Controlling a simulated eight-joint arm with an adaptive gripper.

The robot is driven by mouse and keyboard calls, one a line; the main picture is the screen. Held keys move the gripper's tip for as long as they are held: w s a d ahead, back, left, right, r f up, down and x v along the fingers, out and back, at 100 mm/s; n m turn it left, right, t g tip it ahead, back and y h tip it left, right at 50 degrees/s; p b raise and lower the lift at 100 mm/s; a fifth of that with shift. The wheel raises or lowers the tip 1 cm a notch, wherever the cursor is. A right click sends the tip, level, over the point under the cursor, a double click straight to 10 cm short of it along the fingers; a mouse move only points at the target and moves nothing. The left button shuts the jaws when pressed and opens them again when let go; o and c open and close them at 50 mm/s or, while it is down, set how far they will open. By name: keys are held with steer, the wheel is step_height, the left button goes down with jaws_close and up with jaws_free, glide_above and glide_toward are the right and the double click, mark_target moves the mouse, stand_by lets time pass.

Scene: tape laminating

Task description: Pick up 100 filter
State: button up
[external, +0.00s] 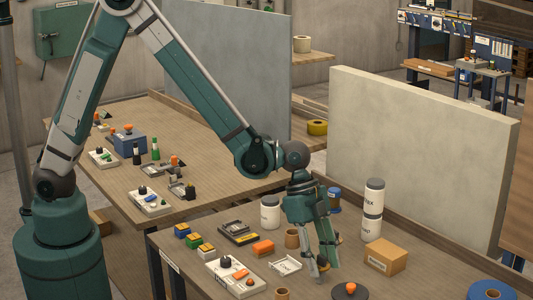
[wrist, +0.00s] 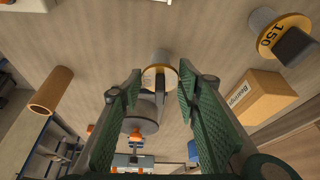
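A small filter (wrist: 156,78) with a tan disc face, a grey body and a dark handle stands between my fingertips in the wrist view. Its label is too small to read for sure. In the external view a tan and dark piece (external: 323,265) shows at my fingertips, mostly hidden by the fingers. My gripper (wrist: 158,80) is open, with a gap on both sides of the filter. In the external view my gripper (external: 322,272) points down, low over the table. A similar filter marked 150 (wrist: 283,35) is at the upper right of the wrist view.
A cardboard box (external: 385,257) marked Bearings stands right of my gripper. A dark disc with an orange knob (external: 350,291) lies in front. A brown cup (external: 282,294), a white tray (external: 285,265) and an orange block (external: 263,248) are to the left. White bottles (external: 373,207) stand behind.

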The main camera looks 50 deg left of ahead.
steer(key=shift+c, duration=0.6)
steer(key=c, duration=0.4)
steer(key=shift+r, duration=0.2)
steer(key=shift+r+p, duration=0.55)
steer(key=shift+r, duration=4.3)
